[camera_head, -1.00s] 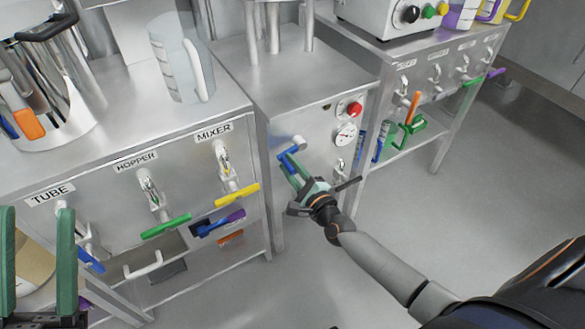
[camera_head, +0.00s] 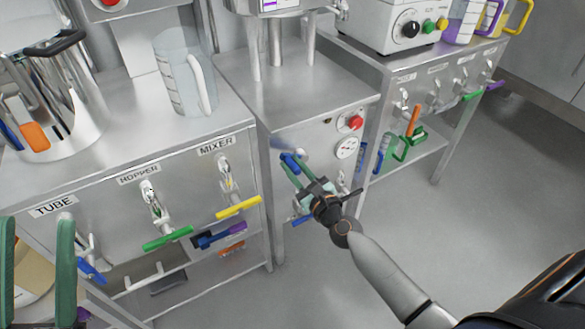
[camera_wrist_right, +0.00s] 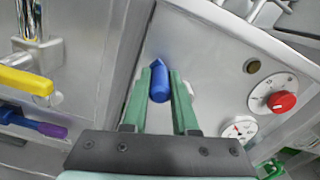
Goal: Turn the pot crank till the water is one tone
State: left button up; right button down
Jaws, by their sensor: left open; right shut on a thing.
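My right gripper (camera_head: 302,180) is shut on a blue crank handle (camera_head: 290,158) on the front panel of the middle steel cabinet. In the right wrist view, the blue handle (camera_wrist_right: 159,82) sits between the green fingertips of the right gripper (camera_wrist_right: 160,95). A round metal hub (camera_head: 303,152) is beside the handle, and a faint bluish patch (camera_head: 280,141) shows on the panel just above it. I cannot tell what the patch is. No water tone can be made out. My left gripper (camera_head: 35,270) is open and empty at the lower left.
A red knob (camera_head: 356,122) and a dial gauge (camera_head: 347,148) are right of the crank. A yellow valve handle (camera_head: 238,207) and a green one (camera_head: 168,239) stick out at left. A clear jug (camera_head: 180,75) and a steel pot (camera_head: 75,110) stand above. Floor at right is clear.

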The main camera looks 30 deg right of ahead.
jog(key=shift+r, duration=0.1)
dwell(0.4)
jog(key=c, duration=0.7)
grip_release()
jog(key=s, duration=0.4)
jog(key=s+b, duration=0.1)
jog(key=s, duration=0.3)
jog(key=s+d+b, duration=0.1)
jog(key=s, duration=0.3)
jog(key=shift+s, duration=0.25)
